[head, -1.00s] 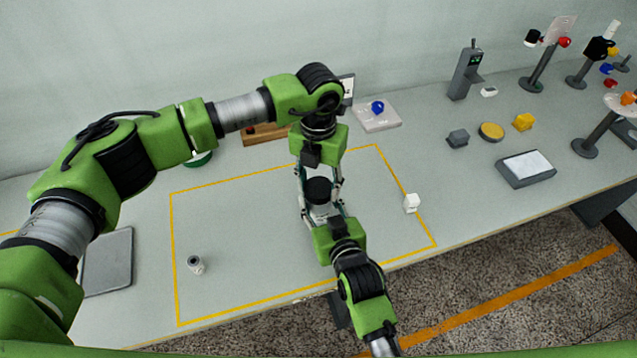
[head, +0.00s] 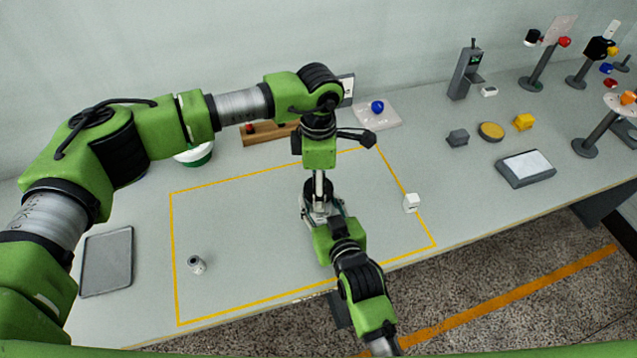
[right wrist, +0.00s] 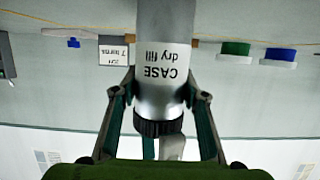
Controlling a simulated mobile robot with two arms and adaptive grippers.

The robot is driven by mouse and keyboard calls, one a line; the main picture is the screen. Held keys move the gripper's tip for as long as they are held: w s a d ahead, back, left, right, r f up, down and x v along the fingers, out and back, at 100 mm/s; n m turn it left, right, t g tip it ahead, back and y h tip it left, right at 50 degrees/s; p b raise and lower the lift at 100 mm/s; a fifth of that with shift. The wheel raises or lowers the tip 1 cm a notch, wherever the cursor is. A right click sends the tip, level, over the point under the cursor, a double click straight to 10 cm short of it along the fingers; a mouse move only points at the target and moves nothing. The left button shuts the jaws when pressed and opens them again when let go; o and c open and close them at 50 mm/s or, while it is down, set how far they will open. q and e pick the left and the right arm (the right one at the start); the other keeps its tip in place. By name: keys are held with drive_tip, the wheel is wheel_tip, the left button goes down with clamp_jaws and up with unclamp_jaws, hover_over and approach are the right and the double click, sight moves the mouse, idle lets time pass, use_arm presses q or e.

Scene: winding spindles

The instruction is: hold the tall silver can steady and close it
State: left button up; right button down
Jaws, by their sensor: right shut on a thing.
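The tall silver can (head: 321,210) stands upright inside the yellow outline, partly hidden by my grippers. In the right wrist view the can (right wrist: 163,100) appears upside down, with a "CASE dry fill" label and a black ribbed cap (right wrist: 158,127) on its end. The cap (head: 318,190) also shows from above in the head view. My right gripper (right wrist: 160,97) is shut on the can's body from the near side. My left gripper (head: 319,190) points down at the cap from above, its fingers edge-on to the head camera. Their gap and any contact are unclear.
A small silver cylinder (head: 196,265) and a white block (head: 411,203) stand at opposite sides of the marked area. A grey tray (head: 106,262) lies left. A green-and-white container (head: 196,155), wooden block (head: 268,133) and blue knob (head: 377,107) are behind.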

use_arm(q)
drive_tip(key=shift+r, duration=2.25)
drive_tip(key=shift+c, duration=0.4)
drive_tip(key=r+n, duration=0.1)
drive_tip(key=n, duration=0.2)
drive_tip(key=shift+r+n, duration=0.35)
drive_tip(key=shift+n, duration=0.05)
drive_tip(key=r+n, duration=0.1)
drive_tip(key=n, duration=0.3)
drive_tip(key=shift+r, duration=0.4)
drive_tip(key=shift+f, duration=0.15)
drive_tip(key=shift+f, duration=3.9)
